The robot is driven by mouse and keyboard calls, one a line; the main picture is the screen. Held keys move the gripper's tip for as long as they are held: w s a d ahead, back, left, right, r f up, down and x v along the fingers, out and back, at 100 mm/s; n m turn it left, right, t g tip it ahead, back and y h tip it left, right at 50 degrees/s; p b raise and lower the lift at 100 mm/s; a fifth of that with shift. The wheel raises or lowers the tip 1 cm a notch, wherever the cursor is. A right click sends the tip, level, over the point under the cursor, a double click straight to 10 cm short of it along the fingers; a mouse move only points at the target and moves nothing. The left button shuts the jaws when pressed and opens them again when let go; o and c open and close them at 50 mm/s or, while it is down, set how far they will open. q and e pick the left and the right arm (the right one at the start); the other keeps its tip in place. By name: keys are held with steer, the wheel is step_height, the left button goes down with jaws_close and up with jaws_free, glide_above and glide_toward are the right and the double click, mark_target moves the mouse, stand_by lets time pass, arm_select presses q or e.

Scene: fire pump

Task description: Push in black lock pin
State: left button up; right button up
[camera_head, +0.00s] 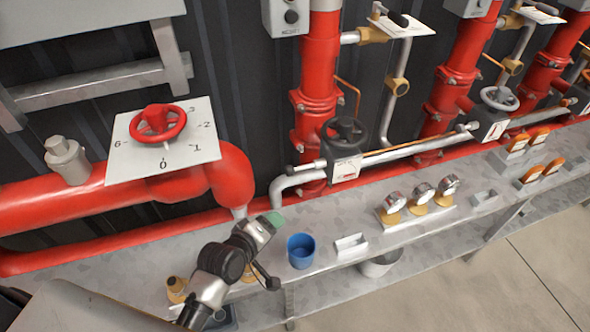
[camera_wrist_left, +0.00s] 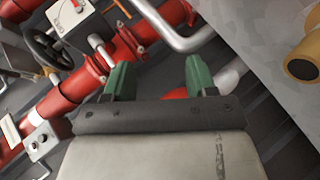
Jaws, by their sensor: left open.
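My left gripper (camera_head: 272,221) is above the metal shelf, left of the blue cup, with its green fingertips pointing up toward the pipes. In the left wrist view my left gripper (camera_wrist_left: 160,78) has its two green fingers wide apart with nothing between them. A black handwheel valve (camera_head: 343,134) sits on the red pipe, up and right of the gripper; a black handwheel also shows in the left wrist view (camera_wrist_left: 47,47). I cannot make out a black lock pin for certain in either view. My right gripper is not in view.
A blue cup (camera_head: 301,250) and a small white holder (camera_head: 351,245) stand on the metal shelf (camera_head: 330,210). Several gauges (camera_head: 422,194) stand further right. A red handwheel (camera_head: 158,123) with a white dial plate (camera_head: 198,150) is up and left. A grey bent pipe (camera_head: 277,190) is close by.

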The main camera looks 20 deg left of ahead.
mark_target(286, 173)
arm_select(q)
steer(key=w+a+r+n+t, duration=0.1)
steer(key=w+r+n+t, duration=0.3)
steer(key=w+r+n, duration=0.25)
steer(key=shift+n, duration=0.25)
steer(key=x, duration=1)
steer(key=shift+w+a+f+b, duration=0.1)
steer(key=shift+a+f+b, duration=0.05)
steer(key=shift+f+b, duration=0.15)
steer(key=shift+r, duration=0.1)
steer(key=shift+c, duration=0.3)
jaws_close()
